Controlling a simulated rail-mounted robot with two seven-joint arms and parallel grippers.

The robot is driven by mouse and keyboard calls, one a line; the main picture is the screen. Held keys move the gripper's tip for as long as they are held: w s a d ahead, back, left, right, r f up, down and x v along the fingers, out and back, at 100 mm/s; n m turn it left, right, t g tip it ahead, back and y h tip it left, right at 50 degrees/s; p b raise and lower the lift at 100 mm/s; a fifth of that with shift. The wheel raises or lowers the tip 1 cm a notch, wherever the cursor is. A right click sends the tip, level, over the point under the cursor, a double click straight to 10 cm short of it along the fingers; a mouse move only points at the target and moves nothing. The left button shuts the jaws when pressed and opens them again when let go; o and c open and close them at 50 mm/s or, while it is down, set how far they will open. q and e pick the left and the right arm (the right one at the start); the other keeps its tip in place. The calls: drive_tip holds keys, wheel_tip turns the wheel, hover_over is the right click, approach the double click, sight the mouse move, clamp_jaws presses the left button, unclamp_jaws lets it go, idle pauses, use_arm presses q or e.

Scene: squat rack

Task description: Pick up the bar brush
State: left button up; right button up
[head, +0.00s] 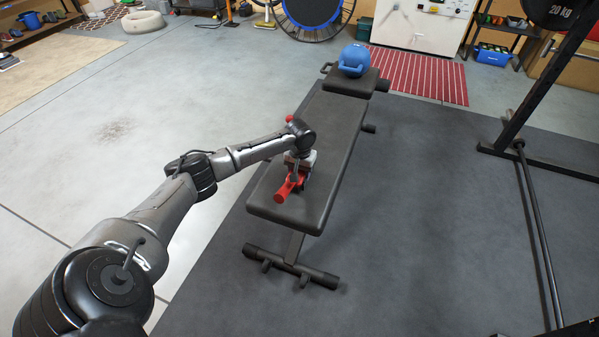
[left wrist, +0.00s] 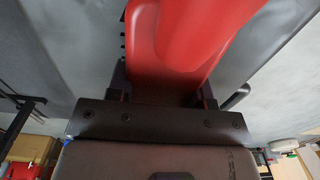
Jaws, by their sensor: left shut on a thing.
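The bar brush (head: 283,193) shows as a red piece low over the near part of the black bench pad. My left gripper (head: 294,175) is shut on it, seen from above in the head view. In the left wrist view the red body of the brush (left wrist: 190,40) fills the top middle, between the fingers of my left gripper (left wrist: 163,88). The gripper hides part of the brush, and its bristles cannot be made out. I cannot tell whether the brush touches the pad. My right gripper is not in view.
The flat bench (head: 333,125) stands on a dark mat. A squat rack (head: 540,95) and a long bar (head: 540,235) are at the right. A red striped rug (head: 425,76) lies behind. The floor left of the bench is clear.

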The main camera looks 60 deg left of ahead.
use_arm(q)
drive_tip(key=shift+r+p, duration=0.35)
drive_tip(key=shift+r, duration=0.05)
drive_tip(key=r+p, duration=0.2)
drive_tip(key=r, duration=0.1)
drive_tip(key=d+r+p, duration=0.1)
drive_tip(key=p, duration=0.1)
drive_tip(key=shift+w+r, duration=0.3)
drive_tip(key=shift+w, duration=0.05)
drive_tip(key=w+d+r+p, duration=0.5)
drive_tip(key=w+d, duration=0.1)
drive_tip(key=d, duration=0.2)
drive_tip(key=shift+w+d+r, duration=0.15)
drive_tip(key=shift+w+r, duration=0.05)
drive_tip(key=shift+r, duration=0.1)
